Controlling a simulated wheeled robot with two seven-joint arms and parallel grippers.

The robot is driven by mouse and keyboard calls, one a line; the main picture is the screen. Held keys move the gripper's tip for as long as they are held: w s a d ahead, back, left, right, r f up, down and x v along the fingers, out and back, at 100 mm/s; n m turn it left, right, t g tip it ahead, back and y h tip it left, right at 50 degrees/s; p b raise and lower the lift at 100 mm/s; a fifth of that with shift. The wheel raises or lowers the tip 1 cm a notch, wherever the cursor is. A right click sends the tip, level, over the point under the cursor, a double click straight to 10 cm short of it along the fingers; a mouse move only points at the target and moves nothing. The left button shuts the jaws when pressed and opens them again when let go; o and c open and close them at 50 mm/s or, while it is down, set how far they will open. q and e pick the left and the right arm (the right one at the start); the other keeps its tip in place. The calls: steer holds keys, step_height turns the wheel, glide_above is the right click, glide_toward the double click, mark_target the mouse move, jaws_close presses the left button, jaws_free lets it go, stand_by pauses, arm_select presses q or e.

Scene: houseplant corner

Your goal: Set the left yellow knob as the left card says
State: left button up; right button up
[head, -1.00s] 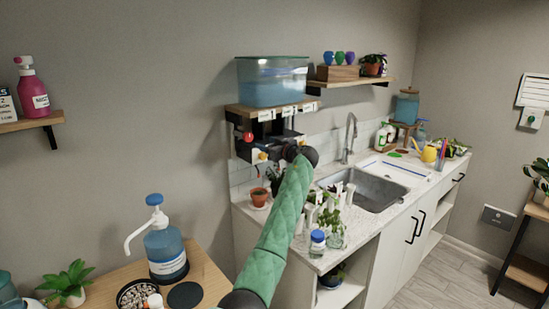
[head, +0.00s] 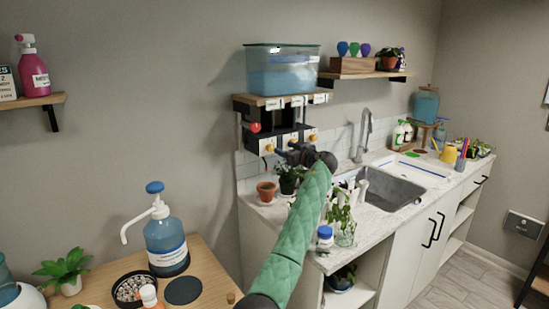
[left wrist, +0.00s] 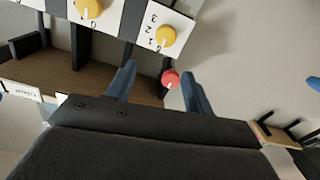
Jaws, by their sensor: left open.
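The left yellow knob (head: 269,148) sits on a white plate under the tank shelf. In the left wrist view, which is turned over, a yellow knob (left wrist: 165,36) shows beside printed dial marks, its pale pointer line toward the lower picture edge. The left card (head: 272,104) hangs on the shelf edge; its text is too small to read. My left gripper (head: 291,156) is in front of the rack, just right of and below the left knob. My right gripper is out of view.
A red ball (head: 254,127) is on the rack's left side; it shows between my fingers (left wrist: 170,77). Other yellow knobs (head: 293,141) are to the right. A water tank (head: 282,72) stands above. Potted plants (head: 266,190) stand on the counter below.

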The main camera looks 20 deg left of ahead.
mark_target(272, 149)
arm_select(q)
steer(key=w+a+f, duration=0.2)
steer(key=a, duration=0.1)
steer(key=shift+w+f, duration=0.1)
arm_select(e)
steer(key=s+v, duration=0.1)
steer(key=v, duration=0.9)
arm_select(q)
steer(key=p+x, duration=0.1)
steer(key=x, duration=0.2)
steer(key=shift+w+a+f, duration=0.1)
steer(key=shift+w+f, duration=0.05)
steer(key=shift+w, duration=0.05)
steer(key=shift+w+a, duration=0.15)
steer(key=shift+a, duration=0.2)
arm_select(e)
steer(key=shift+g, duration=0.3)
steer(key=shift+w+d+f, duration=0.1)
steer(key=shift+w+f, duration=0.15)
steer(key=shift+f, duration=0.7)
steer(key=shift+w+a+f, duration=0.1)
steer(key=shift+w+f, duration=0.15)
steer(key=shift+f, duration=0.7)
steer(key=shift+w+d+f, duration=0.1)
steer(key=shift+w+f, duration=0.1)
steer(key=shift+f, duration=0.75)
arm_select(q)
steer(key=c, duration=1)
steer(key=shift+f, duration=0.1)
